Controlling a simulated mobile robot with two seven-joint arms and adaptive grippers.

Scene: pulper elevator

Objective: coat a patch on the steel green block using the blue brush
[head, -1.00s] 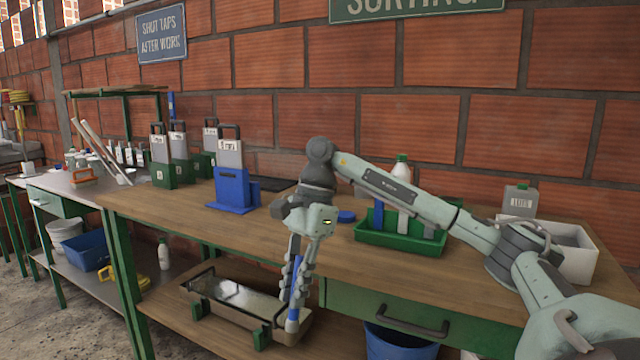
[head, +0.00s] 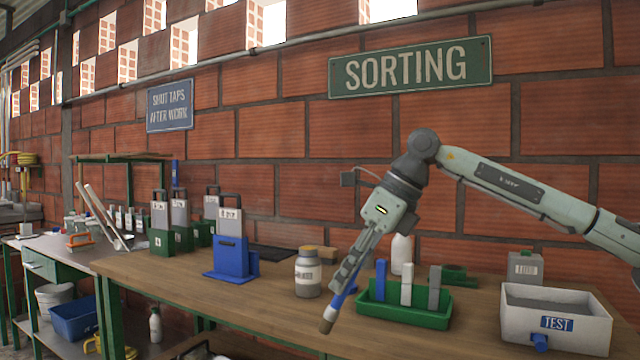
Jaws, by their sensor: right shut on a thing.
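My right gripper (head: 345,272) is shut on the blue brush (head: 337,300). I cannot tell for sure which one is the steel green block. A framed steel piece (head: 196,351) on the lower shelf is mostly cut off by the lower edge. My left gripper is not in view.
A labelled jar (head: 307,275) stands left of the brush. A blue stand (head: 231,262) holds a steel plate. The green tray (head: 404,316) holds blue, white and grey pieces. A white TEST box (head: 585,330) is at the right. The wooden bench front left is clear.

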